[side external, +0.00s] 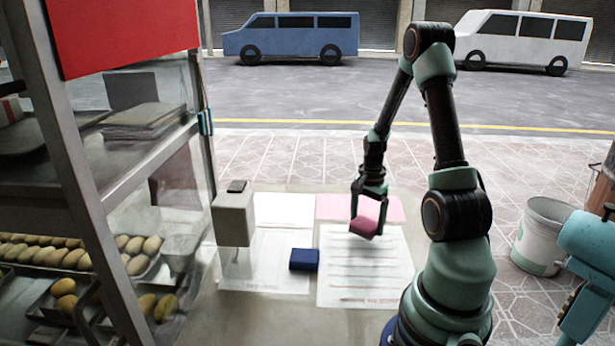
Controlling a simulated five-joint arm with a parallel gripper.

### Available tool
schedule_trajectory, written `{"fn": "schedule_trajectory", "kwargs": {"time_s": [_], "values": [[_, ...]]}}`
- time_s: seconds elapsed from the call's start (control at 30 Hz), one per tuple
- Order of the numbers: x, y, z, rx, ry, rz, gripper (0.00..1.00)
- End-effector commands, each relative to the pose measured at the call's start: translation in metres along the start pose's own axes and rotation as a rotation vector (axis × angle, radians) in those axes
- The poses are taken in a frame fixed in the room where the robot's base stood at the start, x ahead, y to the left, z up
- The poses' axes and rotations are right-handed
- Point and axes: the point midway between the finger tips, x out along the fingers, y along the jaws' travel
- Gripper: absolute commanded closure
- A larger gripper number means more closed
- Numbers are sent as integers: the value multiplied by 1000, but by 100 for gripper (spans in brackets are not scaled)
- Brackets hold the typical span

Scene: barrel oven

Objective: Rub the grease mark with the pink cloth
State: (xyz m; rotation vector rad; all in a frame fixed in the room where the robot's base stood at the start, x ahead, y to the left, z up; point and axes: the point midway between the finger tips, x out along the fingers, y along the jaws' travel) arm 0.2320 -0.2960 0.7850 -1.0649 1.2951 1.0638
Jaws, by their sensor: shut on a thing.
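My gripper (369,199) points down over the work surface and is shut on the pink cloth (364,227), a small folded block. The cloth is over the upper part of a white lined sheet (365,280), near a flat pink sheet (387,208) behind it. I cannot tell whether the cloth touches the sheet or hangs just above it. I cannot make out a grease mark for certain; the sheet shows several dark lines and a faint reddish line near its front edge.
A dark blue block (304,259) lies left of the lined sheet. A grey box on a stand (233,218) stands further left, beside a glass case with trays of buns (70,254). A white bucket (541,235) stands on the paving at right. The sheet's front half is clear.

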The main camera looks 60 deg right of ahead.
Motion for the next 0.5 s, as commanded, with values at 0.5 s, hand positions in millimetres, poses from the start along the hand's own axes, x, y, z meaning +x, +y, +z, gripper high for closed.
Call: {"fn": "schedule_trajectory", "kwargs": {"time_s": [0.5], "values": [[-47, -1, 0, 0, 2, -2, 63]]}}
